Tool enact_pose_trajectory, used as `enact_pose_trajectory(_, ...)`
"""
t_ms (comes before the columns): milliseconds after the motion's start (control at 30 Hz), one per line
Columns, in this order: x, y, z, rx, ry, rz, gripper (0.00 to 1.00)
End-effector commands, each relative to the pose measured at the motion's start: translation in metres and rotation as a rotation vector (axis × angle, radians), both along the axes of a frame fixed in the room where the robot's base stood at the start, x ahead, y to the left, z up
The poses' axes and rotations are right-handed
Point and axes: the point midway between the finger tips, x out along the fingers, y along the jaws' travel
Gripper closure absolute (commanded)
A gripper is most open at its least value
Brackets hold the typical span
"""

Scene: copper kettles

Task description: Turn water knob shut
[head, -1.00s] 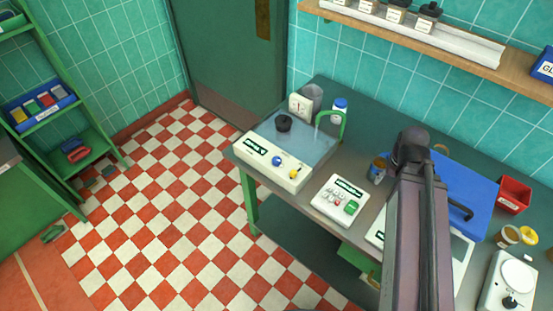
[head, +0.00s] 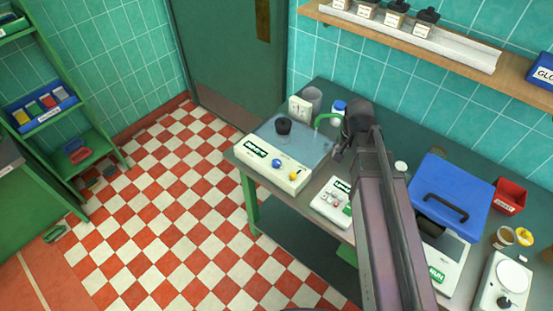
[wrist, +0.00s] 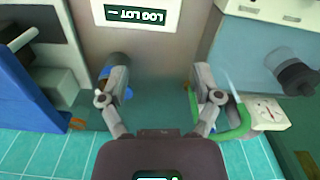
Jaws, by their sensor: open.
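A white unit (head: 262,168) with a pale blue basin top (head: 300,151) stands at the left end of the bench. Its front panel carries a blue knob (head: 276,163) and a yellow knob (head: 293,176); I cannot read which is for water. A green spout (head: 328,117) arches at its back right and also shows in the wrist view (wrist: 242,128). My gripper (wrist: 160,82) is open and empty above the bench, right of the unit and apart from both knobs. In the head view my arm mostly hides it. The knobs are not visible in the wrist view.
A black round piece (head: 284,126) sits on the basin, with a dial box (head: 299,108) behind. A white switch box (head: 330,203) stands right of the unit, partly behind my arm. A blue case (head: 455,185) and red bin (head: 509,195) are further right.

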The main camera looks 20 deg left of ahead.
Motion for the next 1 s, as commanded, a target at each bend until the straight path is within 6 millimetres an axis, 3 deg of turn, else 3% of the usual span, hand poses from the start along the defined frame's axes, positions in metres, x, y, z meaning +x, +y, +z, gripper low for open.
enact_pose_trajectory(33, 0.007, 0.019, 0.005, 0.000, 0.000, -0.015, 0.18)
enact_pose_trajectory(267, 0.016, 0.092, 0.014, 0.000, 0.000, -0.119, 0.18)
enact_pose_trajectory(600, 0.011, 0.194, 0.027, 0.000, 0.000, -0.261, 0.18)
enact_pose_trajectory(800, 0.006, 0.222, 0.029, 0.001, 0.000, -0.304, 0.18)
enact_pose_trajectory(1000, 0.004, 0.225, 0.029, 0.001, 0.000, -0.314, 0.18)
